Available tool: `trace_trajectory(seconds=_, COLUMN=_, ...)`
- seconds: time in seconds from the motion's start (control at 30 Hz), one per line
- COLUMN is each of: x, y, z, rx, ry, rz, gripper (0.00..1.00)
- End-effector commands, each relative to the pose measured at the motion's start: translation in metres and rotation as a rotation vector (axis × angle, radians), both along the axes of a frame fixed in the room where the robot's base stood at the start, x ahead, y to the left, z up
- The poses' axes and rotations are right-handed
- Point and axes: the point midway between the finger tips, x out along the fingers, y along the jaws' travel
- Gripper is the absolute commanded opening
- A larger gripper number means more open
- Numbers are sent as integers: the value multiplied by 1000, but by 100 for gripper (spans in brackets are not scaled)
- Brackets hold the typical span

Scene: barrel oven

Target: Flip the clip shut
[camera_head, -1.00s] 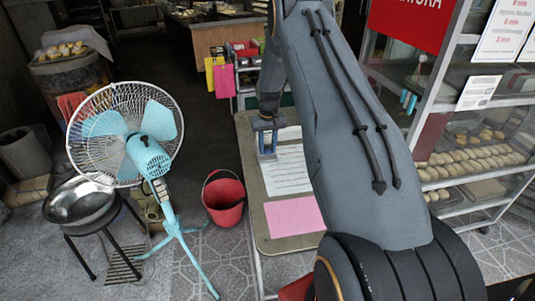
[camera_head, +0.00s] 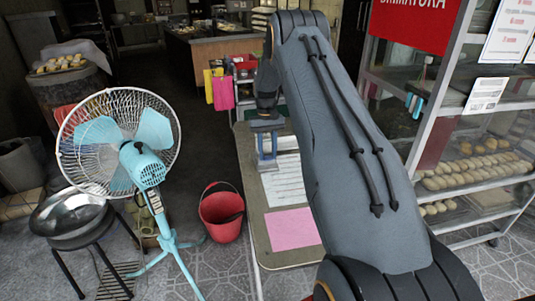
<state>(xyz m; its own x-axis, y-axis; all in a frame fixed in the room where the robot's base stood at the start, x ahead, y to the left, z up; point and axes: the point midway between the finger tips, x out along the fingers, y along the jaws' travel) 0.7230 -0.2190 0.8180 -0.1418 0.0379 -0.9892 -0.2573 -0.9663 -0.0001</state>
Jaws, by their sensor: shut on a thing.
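My gripper (camera_head: 266,160) has two blue fingers and points down over the brown board-like top (camera_head: 258,222), near its far edge. Its fingertips are by the left edge of a white printed sheet (camera_head: 285,185). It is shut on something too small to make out. I cannot make out the clip in this view; the gripper or my arm may hide it. My forearm covers the right part of the brown top.
A blue fan (camera_head: 140,160) and a metal bowl (camera_head: 70,220) on a stool stand at left. A red bucket (camera_head: 222,212) sits left of the brown top. A pink sheet (camera_head: 292,229) lies on it. A glass bread case (camera_head: 475,150) stands at right.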

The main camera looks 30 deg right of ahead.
Motion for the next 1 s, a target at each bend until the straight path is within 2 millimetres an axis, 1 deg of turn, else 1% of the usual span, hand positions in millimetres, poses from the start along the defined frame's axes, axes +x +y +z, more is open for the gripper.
trace_trajectory(seconds=0.1, x=1, y=0, z=0, rx=-1, ry=-3, rz=0, gripper=9)
trace_trajectory(seconds=0.13, x=1, y=0, z=0, rx=-1, ry=-3, rz=0, gripper=33)
trace_trajectory(seconds=0.23, x=1, y=0, z=0, rx=-1, ry=-3, rz=0, gripper=49)
trace_trajectory(seconds=0.5, x=0, y=0, z=0, rx=0, ry=-1, rz=0, gripper=50)
trace_trajectory(seconds=0.63, x=2, y=0, z=7, rx=-1, ry=-3, rz=0, gripper=50)
trace_trajectory(seconds=1.0, x=10, y=-3, z=62, rx=-1, ry=-4, rz=0, gripper=50)
